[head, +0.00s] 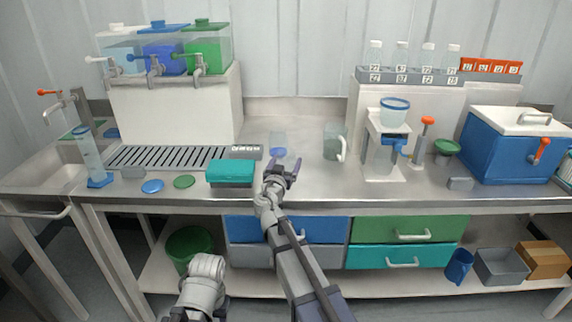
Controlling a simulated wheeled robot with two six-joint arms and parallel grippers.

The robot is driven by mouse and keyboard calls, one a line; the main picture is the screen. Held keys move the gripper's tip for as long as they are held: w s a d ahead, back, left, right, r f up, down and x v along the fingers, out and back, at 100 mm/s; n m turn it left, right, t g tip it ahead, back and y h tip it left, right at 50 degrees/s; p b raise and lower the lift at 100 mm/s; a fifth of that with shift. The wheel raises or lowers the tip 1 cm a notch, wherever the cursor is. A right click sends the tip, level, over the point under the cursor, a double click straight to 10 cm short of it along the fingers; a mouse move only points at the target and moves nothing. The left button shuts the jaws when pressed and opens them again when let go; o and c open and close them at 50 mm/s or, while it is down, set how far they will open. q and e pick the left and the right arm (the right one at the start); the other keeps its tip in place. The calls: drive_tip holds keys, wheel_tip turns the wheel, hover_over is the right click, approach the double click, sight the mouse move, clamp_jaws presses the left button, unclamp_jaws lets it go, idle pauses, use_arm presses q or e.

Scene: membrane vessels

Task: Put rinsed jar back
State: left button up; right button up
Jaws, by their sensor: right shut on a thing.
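A small clear jar (278,142) with blue at its lower part is at the middle of the steel worktop. My right gripper (284,168) reaches in from below and is shut on the jar's lower side, partly hiding it. The jar looks upright; I cannot tell whether its base touches the worktop. Part of my left arm shows at the bottom edge, but its gripper is not in view.
A teal box (231,172) stands just left of my right gripper. A clear jug (334,143) with a handle stands to the right. Blue (153,186) and green (184,181) lids lie at the front left. Numbered bottles (401,56) stand on the right-hand shelf.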

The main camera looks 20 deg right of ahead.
drive_tip(key=o, duration=1)
drive_tip(key=shift+f, duration=0.2)
drive_tip(key=shift+o, duration=1.2)
drive_tip(key=shift+r, duration=0.1)
drive_tip(key=shift+r, duration=0.15)
drive_tip(key=v, duration=1.2)
drive_tip(key=shift+s, duration=0.1)
